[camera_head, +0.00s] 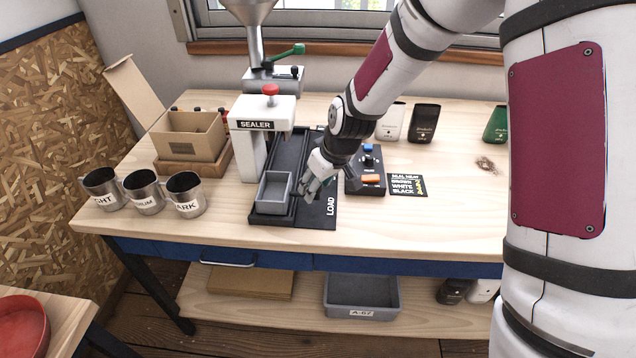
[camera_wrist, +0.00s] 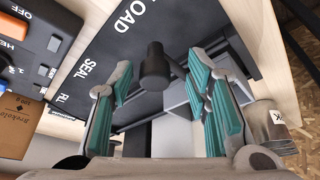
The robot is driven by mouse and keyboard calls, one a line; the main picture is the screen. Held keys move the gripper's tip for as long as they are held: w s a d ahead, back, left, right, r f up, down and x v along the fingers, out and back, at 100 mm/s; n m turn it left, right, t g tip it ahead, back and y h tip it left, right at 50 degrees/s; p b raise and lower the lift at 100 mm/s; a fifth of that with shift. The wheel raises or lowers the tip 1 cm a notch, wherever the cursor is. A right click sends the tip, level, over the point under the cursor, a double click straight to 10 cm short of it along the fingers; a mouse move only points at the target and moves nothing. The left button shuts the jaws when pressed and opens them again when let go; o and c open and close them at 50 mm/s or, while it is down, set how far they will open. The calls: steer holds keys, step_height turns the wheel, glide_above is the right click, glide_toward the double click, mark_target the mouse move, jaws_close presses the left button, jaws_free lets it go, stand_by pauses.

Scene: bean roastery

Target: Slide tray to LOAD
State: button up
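The small grey tray (camera_head: 273,190) sits at the front end of the dark slide track (camera_head: 290,150), beside the word LOAD on the black label plate (camera_head: 329,207). In the wrist view a dark round knob (camera_wrist: 155,68) stands between my gripper's teal-padded fingers, with space visible on both sides. The plate's words LOAD, SEAL and FILL also show there. My gripper (camera_head: 308,188) is just right of the tray, low over the plate, fingers apart. The head view does not show clearly whether the fingers touch the tray or knob.
The sealer (camera_head: 262,125) stands over the track's left side. Three labelled metal cups (camera_head: 144,192) and a cardboard box (camera_head: 188,135) are to the left. A control box (camera_head: 366,180) with an orange switch and a card (camera_head: 407,185) are close on the right.

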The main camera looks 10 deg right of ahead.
steer(key=shift+r, duration=0.1)
steer(key=shift+d+r, duration=0.1)
steer(key=shift+r, duration=0.25)
steer(key=v, duration=1.1)
steer(key=shift+s, duration=0.2)
steer(key=s+d+r+m+h, duration=0.1)
steer(key=s+d+r+m, duration=0.1)
steer(key=s, duration=0.6)
steer(key=s+d+r+m, duration=0.2)
steer(key=s+d+r, duration=0.2)
steer(key=s, duration=0.5)
steer(key=s+d+r+m+t+h, duration=0.1)
steer(key=s+d+r, duration=0.3)
steer(key=s, duration=0.5)
step_height(320, 180, up, 2)
steer(key=shift+s+r+m+h, duration=0.1)
steer(key=shift+s+m+h, duration=0.2)
steer(key=shift+m, duration=0.6)
steer(key=shift+w+d, duration=0.1)
